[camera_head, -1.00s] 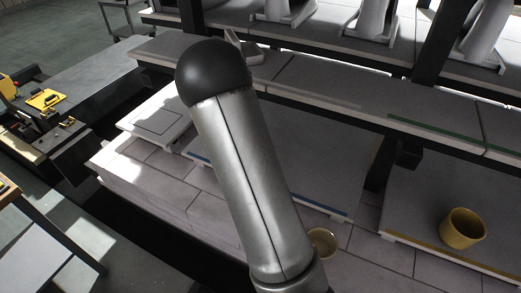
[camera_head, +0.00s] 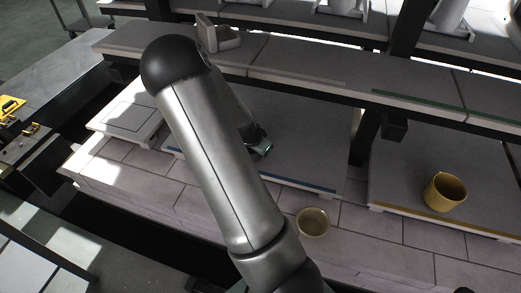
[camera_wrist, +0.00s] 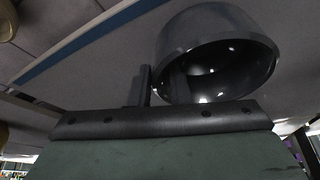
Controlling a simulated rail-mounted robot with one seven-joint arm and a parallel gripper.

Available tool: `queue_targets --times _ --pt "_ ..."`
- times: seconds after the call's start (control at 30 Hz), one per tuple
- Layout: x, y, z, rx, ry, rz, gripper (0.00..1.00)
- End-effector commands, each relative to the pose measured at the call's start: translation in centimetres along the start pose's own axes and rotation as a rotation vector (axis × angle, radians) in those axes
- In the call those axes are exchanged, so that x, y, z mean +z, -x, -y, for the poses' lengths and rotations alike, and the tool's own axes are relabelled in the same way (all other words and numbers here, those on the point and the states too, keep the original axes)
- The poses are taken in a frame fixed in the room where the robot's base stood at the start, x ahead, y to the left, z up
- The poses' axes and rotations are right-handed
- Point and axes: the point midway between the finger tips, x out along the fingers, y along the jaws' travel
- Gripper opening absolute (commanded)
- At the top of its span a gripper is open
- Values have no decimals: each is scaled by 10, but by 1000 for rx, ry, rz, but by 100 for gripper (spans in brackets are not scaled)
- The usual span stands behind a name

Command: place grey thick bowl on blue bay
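The grey thick bowl (camera_wrist: 217,55) is dark and glossy, with its open mouth facing the wrist camera. My gripper (camera_wrist: 162,82) is at its near wall, one finger outside and one inside the rim, seemingly closed on it. In the head view my gripper (camera_head: 257,142) shows only in part past my forearm, over the blue bay, and the bowl is hidden. The blue bay (camera_head: 312,140) is a grey slab with a blue front strip (camera_head: 305,185); the strip also shows in the wrist view (camera_wrist: 95,38). Whether the bowl touches the slab cannot be told.
A yellow cup (camera_head: 445,192) stands on the yellow-striped slab at right. A small tan bowl (camera_head: 313,222) sits on the bricks in front of the blue bay. An upper shelf (camera_head: 300,68) with a dark post (camera_head: 365,135) overhangs behind. A white angled piece (camera_head: 217,36) lies on that shelf.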

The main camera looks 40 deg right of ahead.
Motion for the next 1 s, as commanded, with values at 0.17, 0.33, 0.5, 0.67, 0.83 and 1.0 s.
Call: queue_targets --times 0.17,0.33,0.5,0.67,0.83,1.0 --pt "0 0 0 0 0 0 29" --pt "-1 2 0 0 0 0 29" --pt "-2 21 2 -4 3 -2 29" --pt "-1 56 2 -5 4 -1 29" --pt "-1 92 1 -4 4 -1 29" --pt "-1 115 1 -3 3 0 29"
